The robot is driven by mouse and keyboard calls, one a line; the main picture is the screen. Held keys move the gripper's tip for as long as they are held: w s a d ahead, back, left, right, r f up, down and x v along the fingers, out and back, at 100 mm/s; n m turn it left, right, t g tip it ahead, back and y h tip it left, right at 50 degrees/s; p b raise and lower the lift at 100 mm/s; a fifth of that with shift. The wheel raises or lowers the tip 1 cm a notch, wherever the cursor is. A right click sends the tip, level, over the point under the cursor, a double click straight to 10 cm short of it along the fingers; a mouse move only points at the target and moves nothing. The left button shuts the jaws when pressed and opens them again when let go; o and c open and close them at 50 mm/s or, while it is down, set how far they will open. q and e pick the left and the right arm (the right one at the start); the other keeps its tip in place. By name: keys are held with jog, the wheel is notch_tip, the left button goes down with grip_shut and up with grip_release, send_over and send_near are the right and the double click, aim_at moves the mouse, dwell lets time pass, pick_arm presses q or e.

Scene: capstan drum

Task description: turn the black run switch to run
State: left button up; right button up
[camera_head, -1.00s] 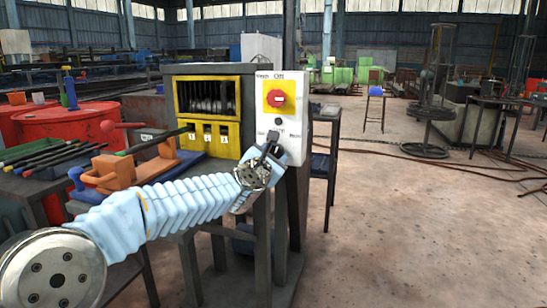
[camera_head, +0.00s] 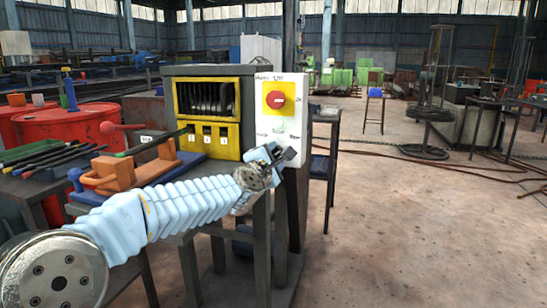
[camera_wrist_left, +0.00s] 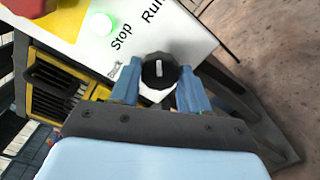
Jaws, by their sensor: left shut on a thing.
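The black run switch (camera_wrist_left: 158,70) is a round knob on a white panel (camera_wrist_left: 195,38). In the head view, my left gripper (camera_head: 284,152) is at the lower front of the white switch box (camera_head: 300,110) and hides the switch. A green lamp (camera_wrist_left: 103,22) glows above it. My right gripper is not in view.
A red knob on a yellow plate (camera_head: 268,108) sits higher on the box. A yellow-framed drum window (camera_head: 207,97) is left of it. A bench with an orange clamp (camera_head: 115,172) and red drums (camera_head: 65,122) stand at the left.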

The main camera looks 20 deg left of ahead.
pick_arm(q)
jog(key=o, duration=1.1)
jog(key=shift+c, duration=0.2)
jog(key=s+b, duration=0.1)
jog(key=s, duration=1.2)
jog(key=shift+s+a+b, duration=0.2)
jog(key=shift+s+b, duration=0.2)
